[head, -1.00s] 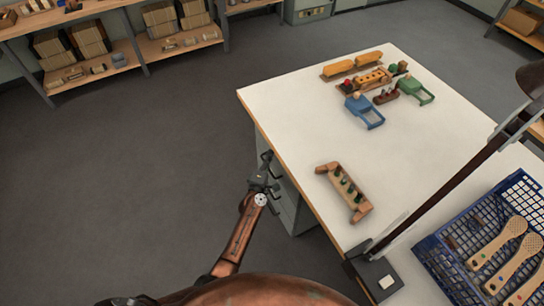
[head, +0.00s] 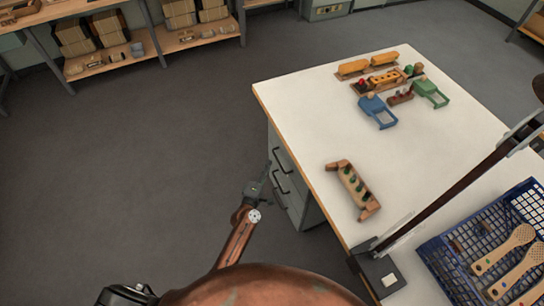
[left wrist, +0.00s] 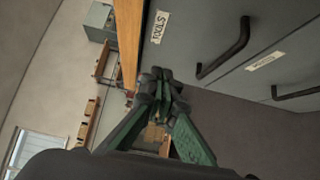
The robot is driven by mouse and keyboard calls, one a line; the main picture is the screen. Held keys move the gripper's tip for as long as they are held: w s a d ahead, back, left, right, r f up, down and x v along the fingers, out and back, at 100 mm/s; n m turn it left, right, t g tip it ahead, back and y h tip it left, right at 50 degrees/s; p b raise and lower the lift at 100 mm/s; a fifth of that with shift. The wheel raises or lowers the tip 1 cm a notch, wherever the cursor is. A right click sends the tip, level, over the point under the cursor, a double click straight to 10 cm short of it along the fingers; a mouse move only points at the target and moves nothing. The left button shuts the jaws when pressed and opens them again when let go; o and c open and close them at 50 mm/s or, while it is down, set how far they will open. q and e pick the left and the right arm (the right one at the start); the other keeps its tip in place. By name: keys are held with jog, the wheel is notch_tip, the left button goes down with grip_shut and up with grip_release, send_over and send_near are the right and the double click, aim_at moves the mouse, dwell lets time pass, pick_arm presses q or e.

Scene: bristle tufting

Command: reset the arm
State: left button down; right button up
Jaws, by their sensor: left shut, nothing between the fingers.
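My left gripper (head: 262,178) hangs off the left side of the white table, in front of the grey drawer cabinet below the tabletop. In the left wrist view the gripper (left wrist: 163,88) has its fingertips together with nothing between them. A labelled drawer front (left wrist: 200,35) with a dark handle is close beside the fingers; I cannot tell whether they touch it. My right gripper does not show clearly; a dark piece of my own body is at the lower left of the head view.
The white table (head: 300,115) holds a wooden rack with green pegs (head: 354,190), a blue tray (head: 377,112), a green tray (head: 430,93) and yellow blocks (head: 383,59). A blue crate (head: 440,254) with brushes is at right. Open floor lies left.

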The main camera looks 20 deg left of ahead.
pick_arm(q)
jog(key=shift+s+a, duration=0.15)
jog(key=shift+s, duration=1.1)
jog(key=shift+f, duration=0.1)
jog(key=s+a+f+m+g+p, duration=0.1)
jog(key=s+a+f+m+g, duration=0.2)
jog(key=s+f, duration=0.75)
jog(key=s+a+f+m+g, duration=0.1)
jog(key=s+f+m+g, duration=0.25)
jog(key=s+f, duration=0.7)
jog(key=s+a+f+m+g+p, duration=0.1)
jog(key=s+a+f+m+g, duration=0.45)
jog(key=f, duration=0.85)
jog(key=s+a+f+m+g, duration=0.2)
jog(key=s+f, duration=0.1)
jog(key=s, duration=1)
jog(key=s+a+f+m+g+y, duration=0.1)
jog(key=s+f+m, duration=0.1)
jog(key=s, duration=1.1)
jog(key=s+a+f+m+g+y+p, duration=0.1)
jog(key=s+f, duration=0.4)
jog(key=s, duration=0.8)
jog(key=shift+a+m+g, duration=0.7)
jog(key=shift+a+g, duration=0.1)
jog(key=shift+s+f, duration=0.1)
